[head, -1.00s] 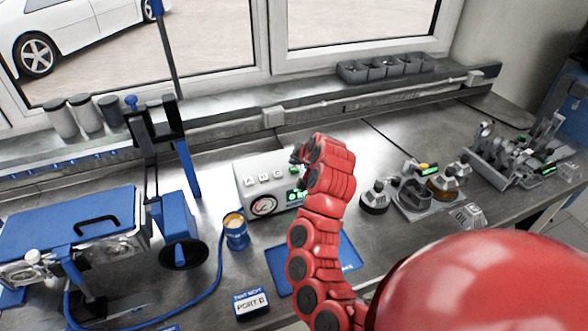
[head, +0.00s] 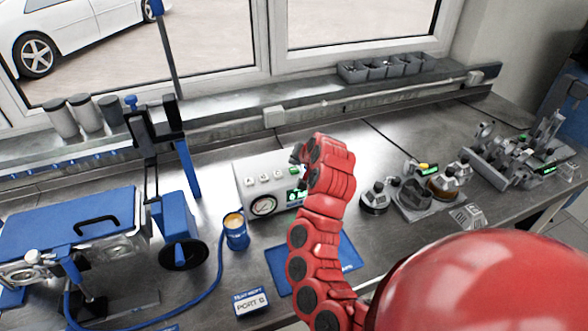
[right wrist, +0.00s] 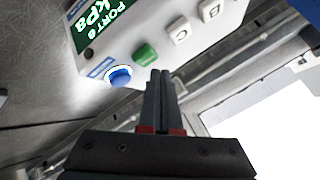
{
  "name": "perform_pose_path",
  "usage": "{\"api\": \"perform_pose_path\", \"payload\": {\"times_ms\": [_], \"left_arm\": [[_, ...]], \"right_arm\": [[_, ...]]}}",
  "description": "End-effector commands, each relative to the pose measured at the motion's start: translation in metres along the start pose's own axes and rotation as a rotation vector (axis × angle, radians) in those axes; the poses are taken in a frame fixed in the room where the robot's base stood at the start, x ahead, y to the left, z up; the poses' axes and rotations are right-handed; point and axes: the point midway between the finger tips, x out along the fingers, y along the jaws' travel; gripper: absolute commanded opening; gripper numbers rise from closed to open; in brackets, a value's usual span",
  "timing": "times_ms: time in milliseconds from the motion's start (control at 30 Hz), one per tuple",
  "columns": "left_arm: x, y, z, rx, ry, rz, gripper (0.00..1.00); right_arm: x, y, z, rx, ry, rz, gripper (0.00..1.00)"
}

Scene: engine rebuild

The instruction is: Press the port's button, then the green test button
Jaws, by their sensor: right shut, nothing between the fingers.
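The white test box (head: 240,190) stands on the bench in the head view, with lettered buttons, a round gauge (head: 263,205) and a small lit screen (head: 296,196). In the right wrist view the screen (right wrist: 97,28) is green and reads "PORT B" and "kPa". The green button (right wrist: 146,53), a blue button (right wrist: 120,76) and the white port buttons B (right wrist: 210,9) and C (right wrist: 180,31) show there. My right gripper (right wrist: 161,74) is shut and empty, its tips close to the green button; I cannot tell whether they touch. My left gripper is out of view.
A card (head: 252,303) reading "PORT B" lies in front, beside a blue mat (head: 278,268). A blue can (head: 236,234) and hose stand left of the mat. A blue-lidded unit (head: 70,220) fills the left; metal parts (head: 415,196) sit right.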

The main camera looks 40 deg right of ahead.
Motion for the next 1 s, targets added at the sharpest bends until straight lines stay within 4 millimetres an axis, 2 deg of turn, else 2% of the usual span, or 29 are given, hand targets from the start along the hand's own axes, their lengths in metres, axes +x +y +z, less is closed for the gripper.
{"api": "perform_pose_path", "payload": {"times_ms": [400, 1000], "left_arm": [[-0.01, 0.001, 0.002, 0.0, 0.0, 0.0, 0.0], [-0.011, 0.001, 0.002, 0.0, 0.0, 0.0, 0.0]], "right_arm": [[0.006, 0.005, 0.005, 0.0, 0.0, 0.002, 0.0], [0.008, 0.006, 0.006, 0.0, 0.0, 0.0, 0.0]]}}
